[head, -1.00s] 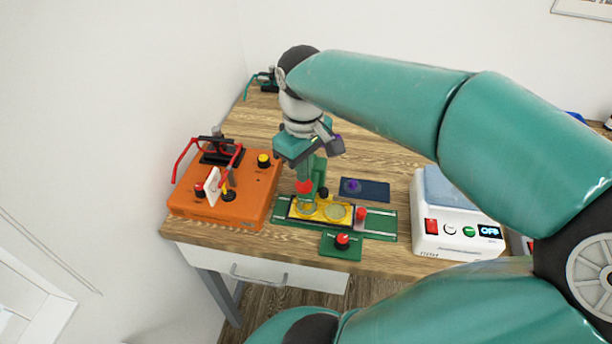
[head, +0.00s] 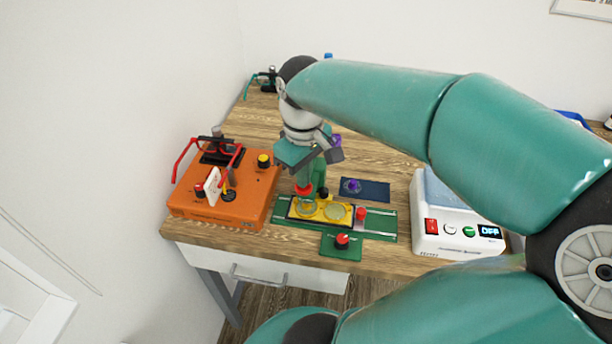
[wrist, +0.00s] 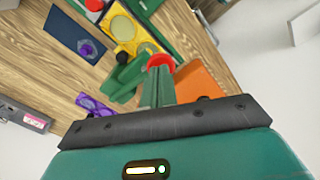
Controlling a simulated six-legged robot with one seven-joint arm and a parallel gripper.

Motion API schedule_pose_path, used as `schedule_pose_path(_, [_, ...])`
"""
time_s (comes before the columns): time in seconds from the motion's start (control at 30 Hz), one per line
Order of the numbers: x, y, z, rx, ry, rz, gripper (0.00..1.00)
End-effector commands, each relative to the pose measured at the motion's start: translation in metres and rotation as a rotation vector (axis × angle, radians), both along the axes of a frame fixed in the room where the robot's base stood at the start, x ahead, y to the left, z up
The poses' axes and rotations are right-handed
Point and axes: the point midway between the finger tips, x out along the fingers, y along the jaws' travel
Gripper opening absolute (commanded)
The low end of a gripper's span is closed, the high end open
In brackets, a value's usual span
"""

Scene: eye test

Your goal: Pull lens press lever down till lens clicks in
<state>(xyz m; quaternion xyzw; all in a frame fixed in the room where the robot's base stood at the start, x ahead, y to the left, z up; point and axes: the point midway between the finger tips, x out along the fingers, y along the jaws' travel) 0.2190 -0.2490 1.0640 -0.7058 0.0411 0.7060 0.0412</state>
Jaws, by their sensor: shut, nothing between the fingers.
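The green lens press (head: 319,180) stands on a green base, partly hidden behind my gripper. A red round piece (head: 303,191), seemingly the lever's end, sits just above the yellow tray (head: 331,222) with its two round lenses (head: 334,212). My gripper (head: 304,184) points down with its fingers shut and empty, its tips at the red piece. In the wrist view the fingers (wrist: 158,80) overlap the red piece (wrist: 161,61); whether they touch it I cannot tell. The green press (wrist: 125,82) and a black knob (wrist: 122,58) show beside them.
An orange box (head: 235,195) with red-framed glasses stands left. A white device (head: 440,243) with a display reading OFF stands right. A blue pad (head: 375,191) with a purple piece lies behind the tray. A green plate (head: 331,249) with a red-topped knob is in front.

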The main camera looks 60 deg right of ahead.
Motion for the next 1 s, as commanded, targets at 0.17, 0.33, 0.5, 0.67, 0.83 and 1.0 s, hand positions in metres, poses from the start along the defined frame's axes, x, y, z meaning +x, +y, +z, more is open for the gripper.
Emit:
schedule_pose_path(0.17, [0.0, 0.0, -0.003, 0.0, 0.0, -0.001, 0.0])
schedule_pose_path(0.33, [0.0, 0.0, -0.006, 0.0, 0.0, -0.001, 0.0])
schedule_pose_path(0.5, [0.0, 0.0, -0.008, 0.0, 0.0, -0.001, 0.0])
schedule_pose_path(0.67, [0.0, 0.0, -0.011, 0.0, 0.001, -0.001, 0.0])
schedule_pose_path(0.83, [0.0, 0.0, -0.014, 0.0, 0.001, -0.001, 0.0])
schedule_pose_path(1.0, [0.0, 0.0, -0.017, 0.0, 0.0, -0.001, 0.0])
